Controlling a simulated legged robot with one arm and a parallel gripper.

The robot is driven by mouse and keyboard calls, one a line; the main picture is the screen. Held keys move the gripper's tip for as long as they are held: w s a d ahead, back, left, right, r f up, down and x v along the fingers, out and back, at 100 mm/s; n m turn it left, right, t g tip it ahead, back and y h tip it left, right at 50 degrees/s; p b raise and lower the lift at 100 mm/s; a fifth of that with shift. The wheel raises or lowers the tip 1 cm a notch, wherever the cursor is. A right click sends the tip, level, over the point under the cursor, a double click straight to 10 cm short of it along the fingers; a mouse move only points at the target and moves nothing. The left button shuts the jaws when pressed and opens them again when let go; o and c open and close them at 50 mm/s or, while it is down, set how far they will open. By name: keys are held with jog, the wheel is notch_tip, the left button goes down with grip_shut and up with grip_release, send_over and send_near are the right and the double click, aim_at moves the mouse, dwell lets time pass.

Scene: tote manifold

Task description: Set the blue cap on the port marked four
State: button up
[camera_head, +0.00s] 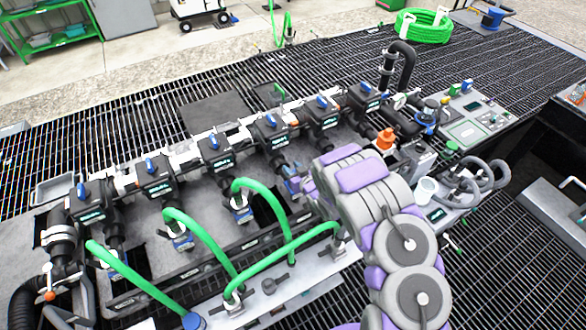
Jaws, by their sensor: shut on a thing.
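My gripper (304,184) is at the end of my purple and grey arm, low over the middle of the manifold. It is shut on a small blue piece, which I take as the blue cap (291,187); the fingers partly hide it. It is at the outlet below the fourth valve from the left (270,131). I cannot tell whether the cap touches the port or is just above it. The port itself is mostly hidden, and its number mark is too small to read.
A row of black valves with blue handles runs along the manifold. Green hoses (197,232) arch from outlets left of my gripper to a pale front rail (275,285). An orange fitting (385,139) and a white cup (426,190) stand right of my arm. Open grating lies behind.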

jog(key=shift+a, duration=0.1)
jog(key=o, duration=1.2)
jog(key=p+v, duration=0.3)
jog(key=v, duration=1.4)
jog(key=shift+s+r, duration=0.1)
jog(key=shift+r, duration=0.05)
